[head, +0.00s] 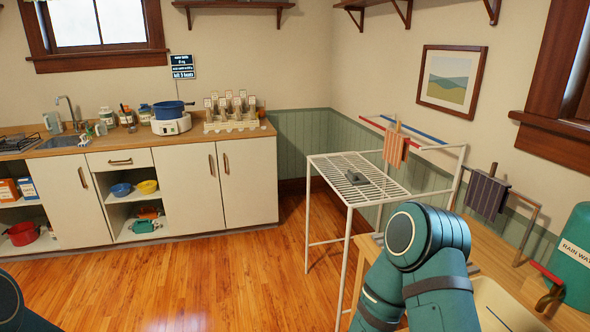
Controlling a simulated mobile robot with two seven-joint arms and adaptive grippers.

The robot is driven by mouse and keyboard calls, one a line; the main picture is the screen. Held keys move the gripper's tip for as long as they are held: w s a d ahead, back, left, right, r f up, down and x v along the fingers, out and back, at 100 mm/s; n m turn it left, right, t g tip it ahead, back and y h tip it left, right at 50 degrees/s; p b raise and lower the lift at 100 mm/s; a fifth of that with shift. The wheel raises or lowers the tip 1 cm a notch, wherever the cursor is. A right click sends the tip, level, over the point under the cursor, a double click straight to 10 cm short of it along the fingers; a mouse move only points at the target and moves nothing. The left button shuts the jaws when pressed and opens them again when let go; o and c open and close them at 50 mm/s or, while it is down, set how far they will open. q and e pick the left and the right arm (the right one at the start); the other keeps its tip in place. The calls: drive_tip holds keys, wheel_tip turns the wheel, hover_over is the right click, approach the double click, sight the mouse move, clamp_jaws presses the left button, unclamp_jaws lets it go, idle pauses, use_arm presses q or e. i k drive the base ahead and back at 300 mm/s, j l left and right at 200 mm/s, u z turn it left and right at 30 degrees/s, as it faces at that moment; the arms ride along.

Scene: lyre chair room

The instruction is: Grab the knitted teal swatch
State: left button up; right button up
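I cannot make out a knitted teal swatch for certain. An orange striped cloth (396,148) hangs from the rack's upper rail, held by a wooden peg. Only a bit of my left arm shows at the lower left. Neither gripper is in view.
A wooden counter (480,235) with a pale basin (500,308) and a green rain-water container (573,255) is at the right. A kitchen counter (95,143) with a sink, blue pot (170,110) and bottle rack runs along the back. The wooden floor (215,275) between is clear.

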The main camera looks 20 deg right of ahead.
sight(358, 179)
drive_tip(key=i+z, duration=0.2)
drive_tip(key=i, duration=0.25)
drive_tip(key=i+j+z, duration=0.15)
drive_tip(key=i, duration=0.25)
drive_tip(key=i+j+z, duration=0.2)
drive_tip(key=i, duration=0.25)
drive_tip(key=i+j+z, duration=0.15)
drive_tip(key=z, duration=0.25)
drive_tip(key=i+j+z, duration=0.2)
drive_tip(key=z, duration=0.25)
drive_tip(key=i+j+z, duration=0.4)
drive_tip(key=j+z, duration=0.25)
drive_tip(key=z, duration=0.15)
drive_tip(key=i+j+z, duration=0.1)
drive_tip(key=j+z, duration=0.35)
drive_tip(key=l, duration=0.1)
